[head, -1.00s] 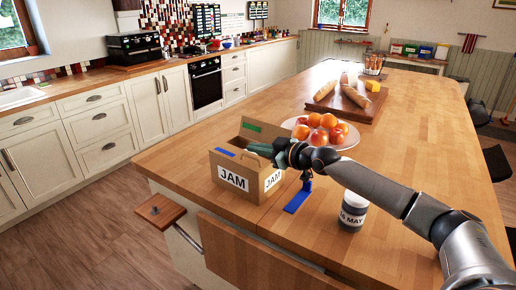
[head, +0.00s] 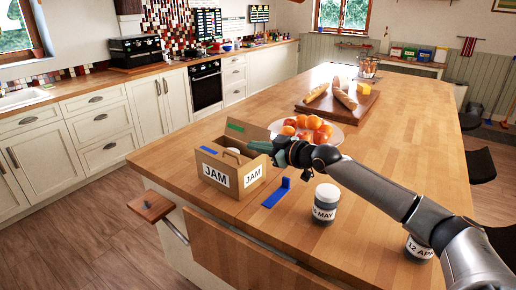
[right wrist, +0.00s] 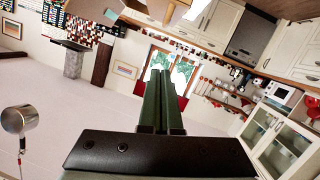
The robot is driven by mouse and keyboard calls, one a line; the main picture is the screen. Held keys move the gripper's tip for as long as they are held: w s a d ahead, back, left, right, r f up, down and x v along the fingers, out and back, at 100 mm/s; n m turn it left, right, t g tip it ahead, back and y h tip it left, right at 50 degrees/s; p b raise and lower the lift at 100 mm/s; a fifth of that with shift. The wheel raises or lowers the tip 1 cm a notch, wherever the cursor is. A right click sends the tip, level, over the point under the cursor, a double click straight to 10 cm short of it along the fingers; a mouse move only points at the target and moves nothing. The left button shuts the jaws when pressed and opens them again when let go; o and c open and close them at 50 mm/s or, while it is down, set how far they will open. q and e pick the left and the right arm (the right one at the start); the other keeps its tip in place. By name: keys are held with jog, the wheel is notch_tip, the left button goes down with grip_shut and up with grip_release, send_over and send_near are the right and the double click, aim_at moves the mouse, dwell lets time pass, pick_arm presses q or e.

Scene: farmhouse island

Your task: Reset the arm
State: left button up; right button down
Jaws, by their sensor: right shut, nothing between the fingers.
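My right gripper (head: 264,147) reaches in from the right in the head view. It is shut and empty, at the right rim of the cardboard JAM carrier (head: 211,170); I cannot tell whether it touches the carrier. Its dark green fingers (right wrist: 164,100) lie together in the right wrist view, with nothing between them. Something pale, perhaps a jar lid, shows inside the carrier. Another jar, labelled 12 APR (head: 418,250), stands partly behind my arm. My left gripper is not in view.
The wooden island (head: 415,115) holds a blue stand (head: 276,193), a plate of fruit (head: 345,140) and a board with bread and cheese (head: 325,108) behind the gripper. The island's far right is clear. Stools stand along its right side.

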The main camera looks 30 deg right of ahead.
jog(key=shift+s+d+r, duration=0.1)
jog(key=shift+s+r, duration=0.05)
jog(key=shift+s, duration=0.3)
jog(key=s+a+f+g, duration=0.1)
jog(key=s+a+f, duration=0.2)
jog(key=a+f, duration=0.35)
jog(key=s+a+f+g+y, duration=0.1)
jog(key=s+a+f, duration=0.2)
jog(key=f, duration=0.6)
jog(key=s+a+f+g, duration=0.1)
jog(key=s+a+f, duration=0.3)
jog(key=f, duration=0.4)
jog(key=s+a+f+m+g, duration=0.1)
jog(key=s+f, duration=0.3)
jog(key=s, duration=0.4)
jog(key=s+a+f+m+g+h, duration=0.1)
jog(key=s+a+f, duration=0.3)
jog(key=s, duration=0.3)
jog(key=s+a+f+m+h, duration=0.1)
jog(key=s+a+f+m, duration=0.1)
jog(key=s+f, duration=0.4)
jog(key=s+a, duration=0.1)
jog(key=s, duration=0.1)
jog(key=shift+s+f+g, duration=0.15)
jog(key=shift+s+g, duration=0.15)
jog(key=shift+g, duration=0.1)
